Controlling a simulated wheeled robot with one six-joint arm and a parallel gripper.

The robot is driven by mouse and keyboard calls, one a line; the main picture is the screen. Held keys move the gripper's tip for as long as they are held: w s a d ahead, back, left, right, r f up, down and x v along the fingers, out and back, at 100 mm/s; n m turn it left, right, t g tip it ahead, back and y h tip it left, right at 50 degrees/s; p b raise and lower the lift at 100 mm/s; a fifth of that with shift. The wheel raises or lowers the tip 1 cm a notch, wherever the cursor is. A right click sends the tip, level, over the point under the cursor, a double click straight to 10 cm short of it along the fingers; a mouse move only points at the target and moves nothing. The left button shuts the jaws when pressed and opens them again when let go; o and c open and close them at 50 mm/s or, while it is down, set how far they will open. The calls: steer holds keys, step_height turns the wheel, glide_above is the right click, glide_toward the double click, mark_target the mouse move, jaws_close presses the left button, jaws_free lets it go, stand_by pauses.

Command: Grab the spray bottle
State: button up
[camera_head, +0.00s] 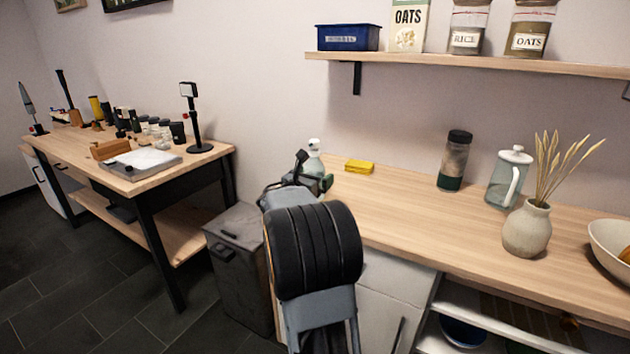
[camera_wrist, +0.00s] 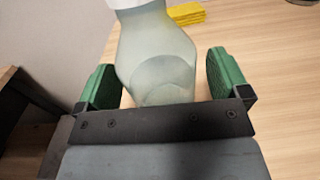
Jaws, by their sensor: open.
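The spray bottle (camera_wrist: 157,55) is pale, translucent and grey-green with a white top. In the wrist view it stands between the two green finger pads of my gripper (camera_wrist: 165,82). The jaws are open, with a gap visible on the right side; the left pad is close to the bottle, and I cannot tell whether it touches. In the head view the bottle's upper part (camera_head: 314,158) shows behind my gripper (camera_head: 310,183) at the left end of the wooden counter (camera_head: 400,205). Its lower part is hidden there by my arm.
A yellow cloth or sponge (camera_head: 359,166) lies right of the bottle. Farther right are a dark-lidded jar (camera_head: 454,160), a glass pitcher (camera_head: 508,178) and a vase (camera_head: 526,230). A shelf (camera_head: 450,61) hangs above. A grey bin (camera_head: 240,265) stands left of the counter.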

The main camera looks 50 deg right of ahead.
steer(key=shift+d, duration=0.2)
steer(key=shift+c, duration=0.2)
steer(key=c, duration=1)
steer(key=shift+c, duration=0.6)
steer(key=shift+r, duration=0.2)
